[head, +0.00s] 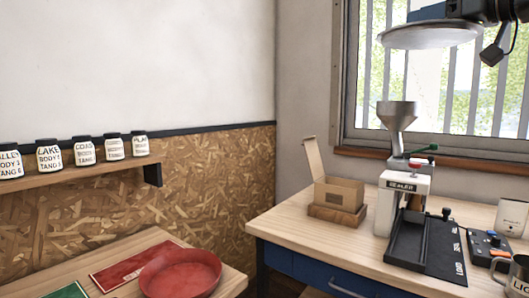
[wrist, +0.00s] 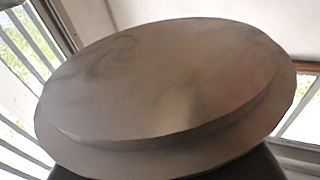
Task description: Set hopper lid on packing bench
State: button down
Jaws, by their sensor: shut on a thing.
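The hopper lid, a round grey metal disc (head: 430,36), is up in the air at the top right of the head view, in front of the window. My gripper (head: 446,14) is above it, partly cut off by the top edge, and shut on the lid. The lid fills most of the wrist view (wrist: 165,80) and hides the jaws there. The wooden-topped bench (head: 290,222), which looks like the packing bench, is below the lid at the right. The lid is clear of it.
The bench carries an open cardboard box (head: 338,194), a white sealer (head: 404,188) with a metal funnel (head: 397,114), a control box (head: 489,246) and a mug (head: 518,275). Its left front top is bare. A nearer table at left holds a red pan (head: 180,272).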

jog(key=w+a+f+m+t+h, duration=0.1)
jog(key=w+f+h, duration=0.15)
jog(key=f, duration=0.85)
jog(key=w+f+m+h, duration=0.1)
jog(key=w+f, duration=0.3)
jog(key=f, duration=0.6)
jog(key=w+a+f+m+t+h, duration=0.1)
jog(key=w+f, duration=0.2)
jog(key=f, duration=0.8)
jog(key=s+a+f+m+h, duration=0.1)
jog(key=s+a+f+h, duration=0.1)
jog(key=f, duration=0.7)
jog(key=s+a+f+m+h, duration=0.1)
jog(key=s+f+h, duration=0.1)
jog(key=f, duration=0.8)
jog(key=s+a+f, duration=0.2)
jog(key=s+f, duration=1.1)
jog(key=s+a+f+m, duration=0.1)
jog(key=s+a+f, duration=0.1)
jog(key=s+f, duration=1.2)
jog(key=shift+f+t+h, duration=0.3)
jog(key=shift+h, duration=0.05)
